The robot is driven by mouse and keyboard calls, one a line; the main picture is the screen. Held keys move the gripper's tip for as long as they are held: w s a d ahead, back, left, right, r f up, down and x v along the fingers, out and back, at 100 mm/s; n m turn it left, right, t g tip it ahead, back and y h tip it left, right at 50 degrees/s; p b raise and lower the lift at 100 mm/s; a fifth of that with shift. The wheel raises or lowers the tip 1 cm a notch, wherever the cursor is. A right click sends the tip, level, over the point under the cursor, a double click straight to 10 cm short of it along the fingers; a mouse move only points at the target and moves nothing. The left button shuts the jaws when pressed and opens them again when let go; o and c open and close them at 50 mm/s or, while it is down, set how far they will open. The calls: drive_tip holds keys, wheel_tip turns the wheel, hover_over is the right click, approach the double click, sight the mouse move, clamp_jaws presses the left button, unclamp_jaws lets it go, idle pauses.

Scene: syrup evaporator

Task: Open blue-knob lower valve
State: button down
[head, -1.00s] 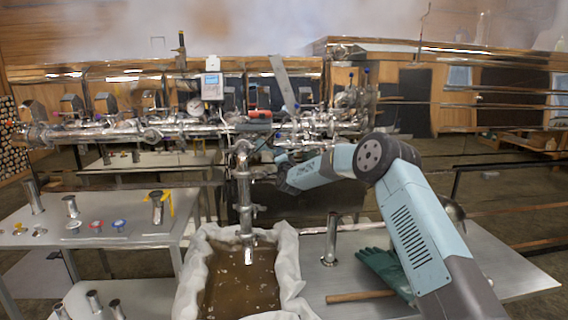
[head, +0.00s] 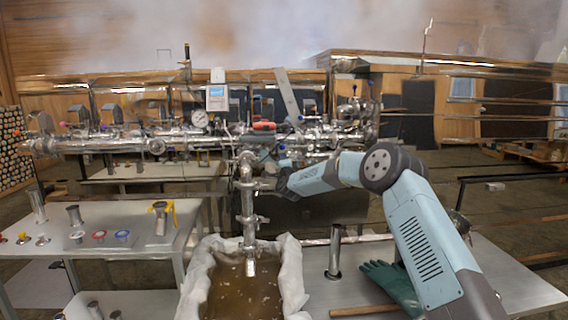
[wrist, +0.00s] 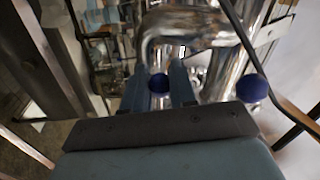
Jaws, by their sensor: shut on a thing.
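My gripper (wrist: 160,73) has its two fingers on either side of a round blue knob (wrist: 159,84) in the wrist view and is shut on it. The knob sits in front of a bent shiny steel pipe (wrist: 185,24). A second blue knob (wrist: 254,88) is to the right, apart from the fingers. In the head view my gripper (head: 281,181) is beside the vertical steel pipe (head: 249,205) under the long manifold. The gripped knob cannot be made out there, and the valve's position is unclear.
A cloth-lined tub (head: 292,262) of brown liquid stands under the pipe outlet. A green glove (head: 392,283) and a short upright pipe (head: 334,252) are on the right table. A thin dark rod (wrist: 237,35) crosses near the right knob.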

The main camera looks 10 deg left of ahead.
drive_tip(key=c, duration=1.2)
unclamp_jaws()
drive_tip(key=shift+w+d, duration=0.15)
drive_tip(key=shift+d, duration=0.2)
drive_tip(key=shift+c, duration=0.2)
drive_tip(key=shift+o, duration=1.4)
drive_tip(key=shift+a, duration=0.2)
drive_tip(key=v, duration=1.4)
drive_tip(key=shift+w, duration=0.1)
drive_tip(key=shift+f, duration=0.1)
